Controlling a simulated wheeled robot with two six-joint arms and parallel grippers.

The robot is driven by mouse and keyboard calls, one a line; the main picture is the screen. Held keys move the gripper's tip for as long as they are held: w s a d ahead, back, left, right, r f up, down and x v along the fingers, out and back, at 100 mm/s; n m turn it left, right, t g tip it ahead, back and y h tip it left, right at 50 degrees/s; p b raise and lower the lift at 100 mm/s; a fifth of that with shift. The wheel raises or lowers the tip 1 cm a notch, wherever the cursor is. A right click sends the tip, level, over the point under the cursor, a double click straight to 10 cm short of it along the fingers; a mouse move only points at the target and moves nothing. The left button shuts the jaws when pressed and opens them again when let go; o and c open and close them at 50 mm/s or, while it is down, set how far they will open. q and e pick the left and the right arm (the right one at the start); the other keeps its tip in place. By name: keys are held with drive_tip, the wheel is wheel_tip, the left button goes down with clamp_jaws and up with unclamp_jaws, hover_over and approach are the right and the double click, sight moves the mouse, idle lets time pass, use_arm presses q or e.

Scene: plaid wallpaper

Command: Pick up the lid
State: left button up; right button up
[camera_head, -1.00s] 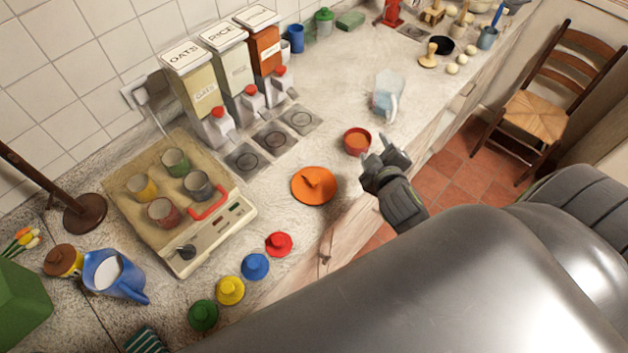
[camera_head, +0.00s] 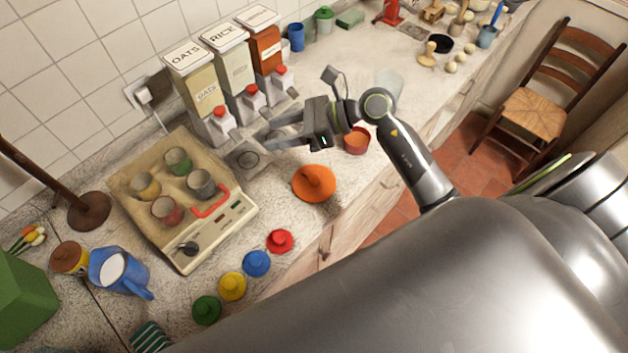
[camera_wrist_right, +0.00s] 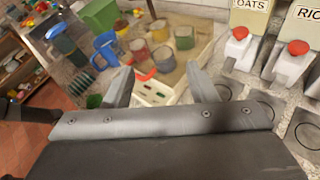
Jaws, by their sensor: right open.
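A large orange lid (camera_head: 314,184) with a knob lies on the counter in the head view, beside an orange-red pot (camera_head: 356,141). Small knobbed lids in red (camera_head: 280,241), blue (camera_head: 256,263), yellow (camera_head: 232,287) and green (camera_head: 207,310) lie in a row along the counter's front edge. My right gripper (camera_head: 268,131) is open and empty, above the counter in front of the dispensers, up and left of the orange lid and apart from it. Its two fingers (camera_wrist_right: 158,72) show spread in the wrist view. My left gripper is not in view.
A beige tray-like device (camera_head: 138,213) holds several coloured cups. Oats and rice dispensers (camera_head: 203,98) stand by the wall. A blue pitcher (camera_head: 112,272) is at lower left. A clear measuring jug (camera_head: 388,84) is partly behind my arm. Counter around the orange lid is clear.

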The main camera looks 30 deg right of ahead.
drive_tip(key=d+f+n+g+h, duration=0.3)
drive_tip(key=d+f+n+h, duration=0.1)
drive_tip(key=d+h, duration=0.2)
drive_tip(key=g+h, duration=0.2)
drive_tip(key=h, duration=0.2)
approach(314, 177)
drive_tip(key=b+x, duration=0.3)
drive_tip(key=b, duration=0.5)
drive_tip(key=shift+s+a+f+b, duration=0.1)
drive_tip(key=shift+a+f+b, duration=0.1)
drive_tip(key=shift+f+b, duration=0.15)
drive_tip(key=shift+b+x, duration=0.6)
drive_tip(key=shift+x, duration=0.25)
drive_tip(key=shift+p+x, duration=0.9)
drive_tip(key=shift+p, duration=0.1)
drive_tip(key=shift+f, duration=0.65)
drive_tip(key=c, duration=1.1)
drive_tip(key=shift+o, duration=0.2)
drive_tip(key=shift+r, duration=0.1)
